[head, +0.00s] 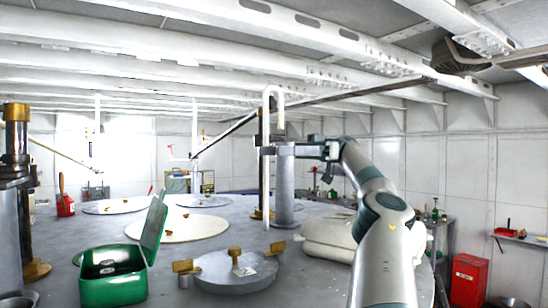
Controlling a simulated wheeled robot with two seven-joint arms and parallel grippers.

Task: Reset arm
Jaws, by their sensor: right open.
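My right arm (385,225) rises from the bottom right and bends at its elbow toward the middle of the view. My right gripper (316,150) is at its end, raised well above the deck and open. I see nothing between its fingers. In the picture it sits just right of a grey post with a bracket (284,175); I cannot tell how far apart they are in depth. My left gripper is not in view.
An open green box (113,288) stands at the front left. A round grey hatch (215,280) with brass clamps lies beside it. A pale sack-like bundle (325,238) lies beside my right arm. A red cabinet (468,281) and shelf (519,238) stand at right.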

